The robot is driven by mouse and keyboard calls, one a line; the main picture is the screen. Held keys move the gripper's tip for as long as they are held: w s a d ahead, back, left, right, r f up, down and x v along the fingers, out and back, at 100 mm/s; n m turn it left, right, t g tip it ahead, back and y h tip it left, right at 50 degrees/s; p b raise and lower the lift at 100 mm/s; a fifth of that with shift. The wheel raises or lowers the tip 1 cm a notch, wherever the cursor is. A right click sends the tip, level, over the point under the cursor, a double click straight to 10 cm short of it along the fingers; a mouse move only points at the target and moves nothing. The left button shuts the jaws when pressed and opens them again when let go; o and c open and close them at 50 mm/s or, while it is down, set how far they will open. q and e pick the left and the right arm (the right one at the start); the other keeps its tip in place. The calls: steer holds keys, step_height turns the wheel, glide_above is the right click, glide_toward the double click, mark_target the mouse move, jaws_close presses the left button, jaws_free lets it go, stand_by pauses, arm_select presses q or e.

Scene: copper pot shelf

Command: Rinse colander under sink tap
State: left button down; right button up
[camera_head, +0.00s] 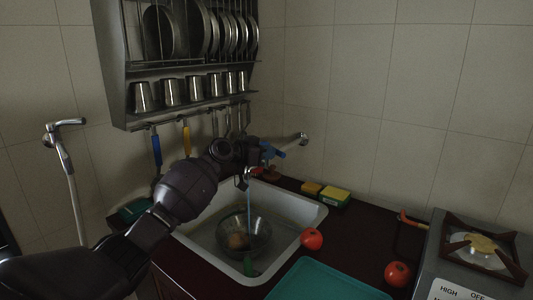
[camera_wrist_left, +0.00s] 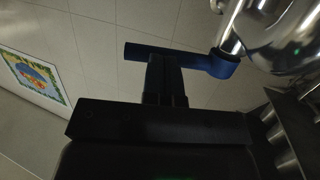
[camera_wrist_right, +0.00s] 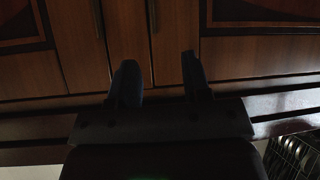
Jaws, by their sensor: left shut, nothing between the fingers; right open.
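The metal colander (camera_head: 262,236) sits in the white sink (camera_head: 188,233) with a brownish item (camera_head: 237,241) inside. A bluish stream (camera_head: 249,199), which looks like water, falls from the tap toward the colander. My left gripper (camera_head: 265,153) is at the tap, beside its blue handle (camera_head: 277,153). In the left wrist view its fingers (camera_wrist_left: 164,62) are shut and empty, with their tips at the blue handle (camera_wrist_left: 212,65); I cannot tell whether they touch it. My right gripper (camera_wrist_right: 160,78) is open and empty in front of wooden cabinet doors; it is outside the head view.
Red tomatoes (camera_head: 312,239) and a teal board (camera_head: 325,282) are on the dark counter. A stove (camera_head: 462,262) stands at right. A rack (camera_head: 185,65) with plates and cups hangs above, with utensils below.

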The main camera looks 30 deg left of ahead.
steer(key=shift+r, duration=0.1)
arm_select(q)
steer(key=shift+w+d+f+n+t+y+p, duration=0.25)
steer(key=shift+w+d+n+t+y+p, duration=0.1)
steer(key=shift+w+d+n+y, duration=0.5)
steer(key=shift+w+d, duration=0.1)
steer(key=shift+w, duration=0.15)
steer(key=shift+r, duration=0.3)
arm_select(e)
steer(key=shift+r, duration=0.35)
arm_select(q)
steer(key=shift+s+r, duration=0.1)
